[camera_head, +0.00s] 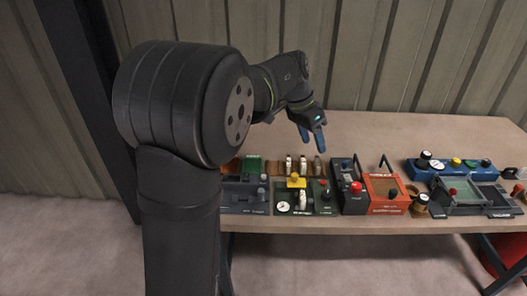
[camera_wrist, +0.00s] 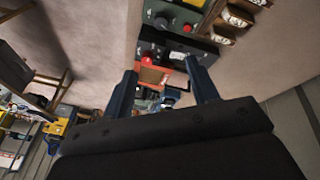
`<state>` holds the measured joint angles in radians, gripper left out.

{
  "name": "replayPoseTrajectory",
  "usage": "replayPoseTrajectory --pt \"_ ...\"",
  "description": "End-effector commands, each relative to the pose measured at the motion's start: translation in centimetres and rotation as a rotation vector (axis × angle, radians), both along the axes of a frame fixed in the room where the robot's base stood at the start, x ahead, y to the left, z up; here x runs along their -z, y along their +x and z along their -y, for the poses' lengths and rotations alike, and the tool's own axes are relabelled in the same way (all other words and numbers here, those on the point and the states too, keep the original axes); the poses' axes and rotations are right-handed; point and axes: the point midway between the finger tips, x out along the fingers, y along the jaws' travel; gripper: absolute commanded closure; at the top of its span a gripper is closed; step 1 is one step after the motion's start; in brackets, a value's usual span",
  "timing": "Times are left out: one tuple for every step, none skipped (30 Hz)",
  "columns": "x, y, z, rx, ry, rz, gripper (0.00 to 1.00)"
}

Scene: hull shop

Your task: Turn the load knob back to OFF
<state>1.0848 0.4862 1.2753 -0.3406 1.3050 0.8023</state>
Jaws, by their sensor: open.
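No label in view is legible enough for me to say for sure which control is the load knob. An orange box (camera_head: 386,205) with a dark knob (camera_head: 392,193) on top stands near the front middle of the bench. My gripper (camera_head: 313,140) is open and empty, with its blue fingers pointing down above the back of the bench, behind the row of control boxes. In the wrist view my gripper (camera_wrist: 162,75) shows its two fingers apart, with the orange box (camera_wrist: 152,75) beyond and between them. The box's knob cannot be made out clearly there.
A dark box with a red button (camera_head: 355,187) stands left of the orange box. A green panel (camera_head: 296,203) with a yellow knob and a dial is farther left. A blue box (camera_head: 452,170) with several knobs stands right. The bench's back (camera_head: 390,130) is clear.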

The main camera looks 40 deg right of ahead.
Motion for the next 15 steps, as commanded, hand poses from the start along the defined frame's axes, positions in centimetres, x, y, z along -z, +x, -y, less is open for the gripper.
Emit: replayPoseTrajectory --pt "-0.2 -0.1 -0.3 -0.046 0.004 -0.005 0.46" --pt "-0.3 -0.2 -0.4 -0.076 0.006 -0.008 0.46" --pt "-0.4 -0.2 -0.5 -0.115 0.009 -0.013 0.46" --pt "-0.5 -0.3 -0.7 -0.145 0.013 -0.017 0.46" --pt "-0.6 -0.4 -0.8 -0.175 0.016 -0.022 0.46" --pt "-0.7 -0.4 -1.0 -0.214 0.019 -0.027 0.46" --pt "-0.8 -0.5 -1.1 -0.244 0.020 -0.032 0.46" --pt "-0.9 -0.5 -1.2 -0.274 0.022 -0.036 0.46" --pt "-1.0 -0.6 -1.4 -0.313 0.025 -0.042 0.46" --pt "-1.1 -0.7 -1.6 -0.343 0.027 -0.048 0.46" --pt "-1.2 -0.7 -1.7 -0.372 0.029 -0.053 0.46" --pt "-1.3 -0.8 -1.9 -0.412 0.031 -0.060 0.46" --pt "-1.4 -0.8 -2.0 -0.442 0.033 -0.065 0.46" --pt "-1.5 -0.9 -2.1 -0.472 0.034 -0.070 0.46" --pt "-1.6 -1.0 -2.3 -0.512 0.037 -0.078 0.46"
